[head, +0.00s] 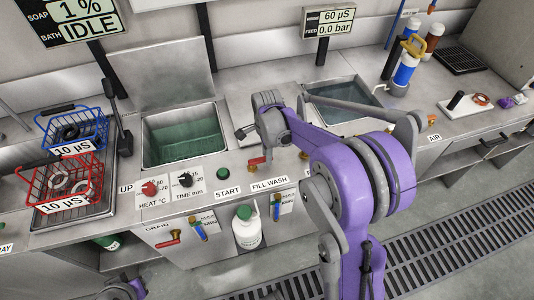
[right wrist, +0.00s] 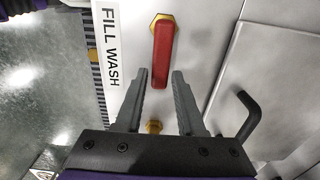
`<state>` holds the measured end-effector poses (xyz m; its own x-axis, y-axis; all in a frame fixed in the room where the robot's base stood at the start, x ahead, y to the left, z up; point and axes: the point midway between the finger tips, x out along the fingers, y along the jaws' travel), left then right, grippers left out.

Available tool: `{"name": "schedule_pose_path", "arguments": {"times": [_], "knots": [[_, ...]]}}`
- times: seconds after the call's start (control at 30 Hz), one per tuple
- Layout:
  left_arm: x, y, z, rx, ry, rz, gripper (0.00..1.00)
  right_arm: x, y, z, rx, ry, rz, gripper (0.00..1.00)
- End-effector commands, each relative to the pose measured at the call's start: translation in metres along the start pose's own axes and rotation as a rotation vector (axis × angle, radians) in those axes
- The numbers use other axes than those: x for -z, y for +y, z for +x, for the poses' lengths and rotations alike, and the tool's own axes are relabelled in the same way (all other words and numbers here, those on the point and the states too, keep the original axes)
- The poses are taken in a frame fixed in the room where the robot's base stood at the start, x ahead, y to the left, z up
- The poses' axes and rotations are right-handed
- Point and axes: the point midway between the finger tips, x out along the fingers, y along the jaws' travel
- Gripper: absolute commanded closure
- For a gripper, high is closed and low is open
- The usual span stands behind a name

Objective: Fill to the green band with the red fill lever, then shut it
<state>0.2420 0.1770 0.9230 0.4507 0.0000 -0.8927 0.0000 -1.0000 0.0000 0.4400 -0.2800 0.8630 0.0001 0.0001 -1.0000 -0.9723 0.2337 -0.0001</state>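The red fill lever (head: 257,160) is on the front panel above the FILL WASH label (head: 269,183). In the right wrist view the red lever (right wrist: 162,55) hangs from a brass fitting, beside that label. My right gripper (right wrist: 159,75) is open, with the lever's lower end between its fingertips and a gap on each side. In the head view my right wrist (head: 270,118) is above the lever, and the fingers are hard to make out. The wash tank (head: 146,160) has a green interior; I cannot tell a separate green band or the liquid level.
Red and blue wire baskets (head: 62,190) stand left of the tank. HEAT and TIME knobs and a green START button (head: 222,173) line the front. A second red lever (head: 170,242) is below by the DRAIN label. A black bent handle (right wrist: 245,115) is right of my fingers.

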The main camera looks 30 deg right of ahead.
Motion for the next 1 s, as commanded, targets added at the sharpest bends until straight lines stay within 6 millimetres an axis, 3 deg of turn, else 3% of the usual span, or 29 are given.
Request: {"name": "schedule_pose_path", "arguments": {"times": [0.03, 0.2, 1.0], "knots": [[0.0000, 0.0000, 0.0000, 0.000, 0.000, 0.000, 0.50, 0.0000, 0.0000, -0.0001, 0.000, 0.000, 0.000, 0.73], [0.0000, 0.0000, 0.0000, 0.000, 0.000, 0.000, 0.50, 0.0001, 0.0000, -0.0002, 0.000, 0.000, 0.000, 1.00], [0.0000, 0.0000, 0.0000, 0.000, 0.000, 0.000, 0.50, 0.0001, 0.0000, -0.0004, 0.000, 0.000, 0.000, 1.00]]}}
